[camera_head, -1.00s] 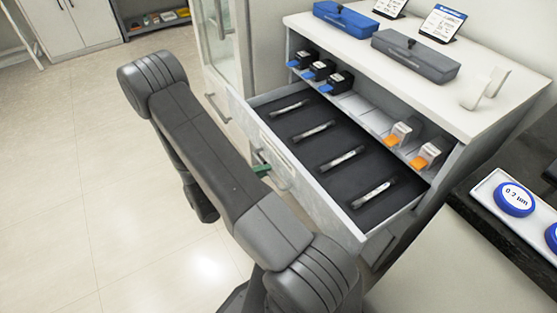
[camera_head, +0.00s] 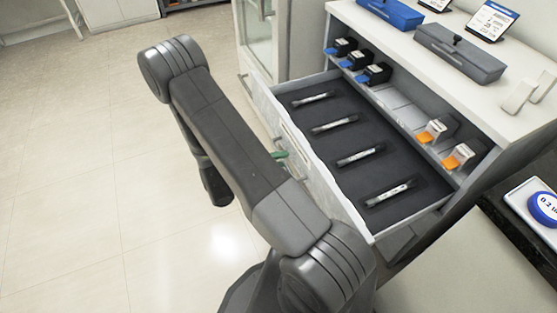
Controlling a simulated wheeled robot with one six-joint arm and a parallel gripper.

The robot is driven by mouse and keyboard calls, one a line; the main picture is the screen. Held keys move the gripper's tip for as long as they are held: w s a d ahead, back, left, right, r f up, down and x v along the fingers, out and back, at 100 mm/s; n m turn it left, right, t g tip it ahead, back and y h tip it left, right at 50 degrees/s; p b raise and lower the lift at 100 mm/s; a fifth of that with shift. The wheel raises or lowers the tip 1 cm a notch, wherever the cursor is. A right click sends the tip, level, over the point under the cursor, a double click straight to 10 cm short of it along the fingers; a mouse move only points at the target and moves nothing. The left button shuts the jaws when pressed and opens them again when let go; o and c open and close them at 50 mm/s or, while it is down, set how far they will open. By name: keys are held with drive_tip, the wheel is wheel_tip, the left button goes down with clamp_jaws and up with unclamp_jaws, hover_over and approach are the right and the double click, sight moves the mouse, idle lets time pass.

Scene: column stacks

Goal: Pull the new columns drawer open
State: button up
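The columns drawer (camera_head: 335,205) stands pulled well out of the white cabinet (camera_head: 420,45). Its dark inside holds several slim black columns with white labels, one of them the nearest column (camera_head: 390,192). The drawer's pale front faces my arm, with a grey handle (camera_head: 298,160) partly hidden behind the arm. A green piece (camera_head: 279,154), seemingly part of my gripper, shows at the handle. The rest of the gripper is hidden behind my grey arm, so its fingers and their grip cannot be made out.
A shelf above the drawer holds black-and-blue items (camera_head: 373,75) and orange-and-white items (camera_head: 459,157). A blue box (camera_head: 392,12) and a grey box (camera_head: 458,52) sit on the cabinet top. A glass-door cabinet (camera_head: 258,40) stands behind. Floor at left is clear.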

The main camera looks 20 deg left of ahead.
drive_tip(key=shift+s, duration=0.1)
drive_tip(key=p+v, duration=0.1)
drive_tip(key=v, duration=1.2)
drive_tip(key=shift+s+a, duration=0.25)
drive_tip(key=shift+w, duration=0.1)
drive_tip(key=b+x, duration=0.1)
drive_tip(key=x, duration=1.2)
drive_tip(key=shift+w+d, duration=0.25)
drive_tip(key=shift+d, duration=0.05)
